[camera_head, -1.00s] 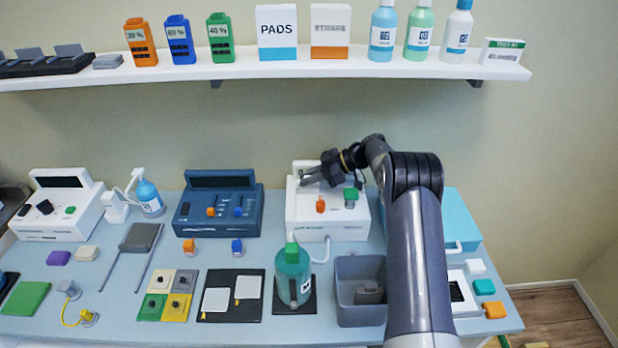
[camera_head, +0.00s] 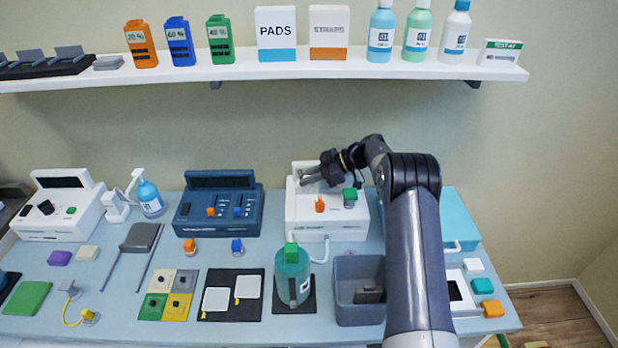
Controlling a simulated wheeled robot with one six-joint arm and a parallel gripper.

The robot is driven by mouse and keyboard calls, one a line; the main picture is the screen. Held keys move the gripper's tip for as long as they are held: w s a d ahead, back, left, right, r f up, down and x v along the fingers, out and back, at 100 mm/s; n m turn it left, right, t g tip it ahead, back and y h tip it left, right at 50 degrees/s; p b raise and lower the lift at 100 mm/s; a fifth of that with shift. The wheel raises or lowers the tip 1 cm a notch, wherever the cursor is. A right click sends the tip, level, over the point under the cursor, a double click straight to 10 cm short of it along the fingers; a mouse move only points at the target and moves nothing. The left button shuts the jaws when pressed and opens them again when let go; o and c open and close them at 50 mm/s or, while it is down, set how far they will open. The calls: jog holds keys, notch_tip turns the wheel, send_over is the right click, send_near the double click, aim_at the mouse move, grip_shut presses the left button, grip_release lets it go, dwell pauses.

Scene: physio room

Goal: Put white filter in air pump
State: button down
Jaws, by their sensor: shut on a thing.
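A white machine (camera_head: 330,224) with an orange knob (camera_head: 320,205) and a green knob (camera_head: 350,195) stands at the back middle of the table. A pale hose joins its front to a green canister (camera_head: 292,275). My gripper (camera_head: 309,178) is over the machine's upper left, pointing left. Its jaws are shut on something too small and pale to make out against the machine. A small white block (camera_head: 475,266) lies at the right, beside my arm. I cannot tell whether this block or the held thing is the white filter. A teal box (camera_head: 460,215) is partly behind my arm.
A grey bin (camera_head: 345,312) stands in front of the machine. A dark blue unit (camera_head: 218,206) is to its left. Teal (camera_head: 483,286) and orange (camera_head: 493,309) blocks lie at the right edge. A loaded shelf (camera_head: 260,72) runs above the table.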

jog(key=shift+f+p, duration=0.2)
jog(key=shift+p, duration=0.2)
jog(key=shift+w+r+p, duration=0.25)
jog(key=shift+r+p, duration=0.05)
jog(key=shift+r, duration=0.05)
jog(key=shift+a+r, duration=0.1)
jog(key=shift+r, duration=0.05)
jog(key=shift+r+p, duration=0.15)
jog(key=shift+p, duration=0.35)
dwell(0.7)
jog(key=shift+f, duration=0.45)
dwell(0.6)
jog(key=shift+r, duration=0.15)
jog(key=shift+s+r, duration=0.1)
jog(key=shift+r, duration=2.8)
